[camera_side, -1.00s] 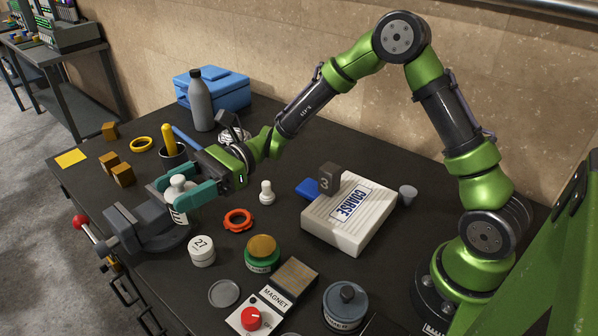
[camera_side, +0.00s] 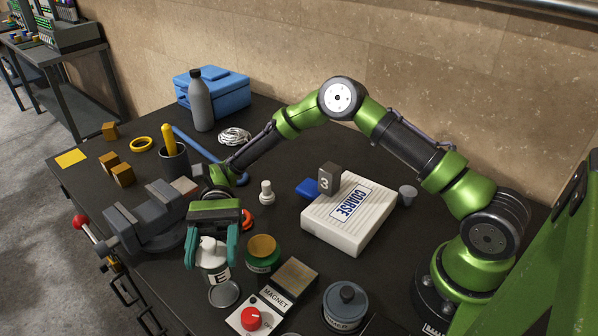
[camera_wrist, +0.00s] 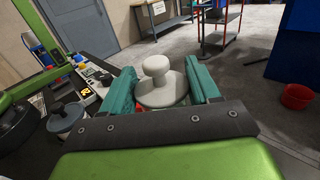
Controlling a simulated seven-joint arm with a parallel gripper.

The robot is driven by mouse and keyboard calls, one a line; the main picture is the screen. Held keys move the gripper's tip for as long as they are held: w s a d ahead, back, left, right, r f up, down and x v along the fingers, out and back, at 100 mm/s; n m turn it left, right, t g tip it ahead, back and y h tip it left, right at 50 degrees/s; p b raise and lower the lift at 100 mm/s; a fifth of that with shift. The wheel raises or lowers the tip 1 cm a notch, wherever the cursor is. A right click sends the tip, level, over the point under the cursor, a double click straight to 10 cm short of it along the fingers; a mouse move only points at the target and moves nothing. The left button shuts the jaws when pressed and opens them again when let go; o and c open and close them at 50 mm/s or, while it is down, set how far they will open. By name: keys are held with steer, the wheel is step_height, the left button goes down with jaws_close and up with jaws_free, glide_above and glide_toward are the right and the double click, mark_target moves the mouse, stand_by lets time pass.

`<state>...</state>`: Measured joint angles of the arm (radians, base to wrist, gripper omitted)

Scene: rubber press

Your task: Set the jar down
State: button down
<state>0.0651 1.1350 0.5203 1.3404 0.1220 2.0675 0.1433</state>
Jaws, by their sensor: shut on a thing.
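The jar (camera_side: 217,274) is white with a grey-white knobbed lid and a letter E on its side. My gripper (camera_side: 211,259) is shut on it, with a teal finger on either side. The jar is upright, and its lower end overlaps a flat grey disc (camera_side: 224,294) in the side view. I cannot tell whether it touches the disc or hangs above it. In the wrist view, the knobbed lid of the jar (camera_wrist: 157,84) shows between the fingers of my gripper (camera_wrist: 161,92). The jar's base is hidden there.
A green jar with a tan top (camera_side: 262,252) stands close right of the held jar. The magnet block (camera_side: 290,284) and a red knob (camera_side: 250,318) lie in front. A vise (camera_side: 150,222) is at left. A white COARSE box (camera_side: 345,222) sits further right.

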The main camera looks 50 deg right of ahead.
mark_target(219, 274)
steer(key=shift+f, duration=2.6)
steer(key=shift+f, duration=0.6)
steer(key=shift+c, duration=0.9)
jaws_free()
steer(key=shift+f, duration=0.1)
steer(key=shift+w, duration=0.1)
